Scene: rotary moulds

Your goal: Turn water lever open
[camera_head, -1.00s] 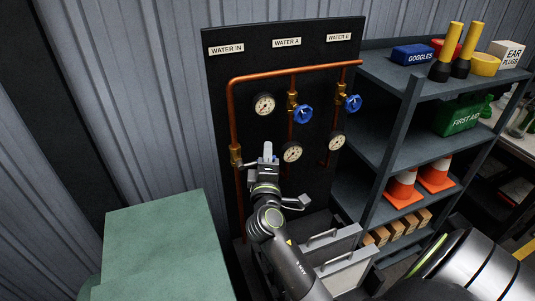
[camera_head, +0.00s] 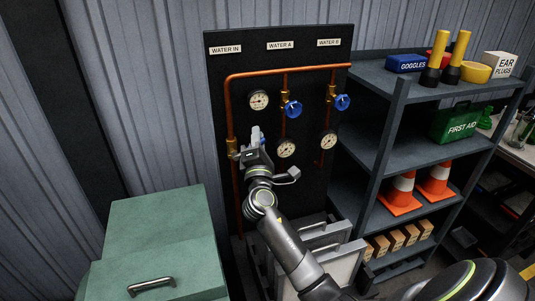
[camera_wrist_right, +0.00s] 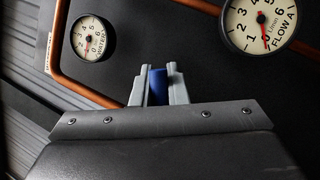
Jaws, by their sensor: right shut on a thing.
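My right gripper (camera_head: 257,137) is in front of the black panel, just right of the brass valve (camera_head: 232,149) on the copper WATER IN pipe. In the right wrist view, its two grey fingers (camera_wrist_right: 158,88) are shut on the blue water lever (camera_wrist_right: 157,86), which shows as a narrow strip between them. The lever's far end and its joint to the valve are hidden behind the gripper, so its exact angle cannot be told. My left gripper is not in view.
Two blue round handwheels (camera_head: 292,108) (camera_head: 342,102) and several gauges (camera_head: 258,100) are on the panel to the right. A shelf rack (camera_head: 385,140) stands at right.

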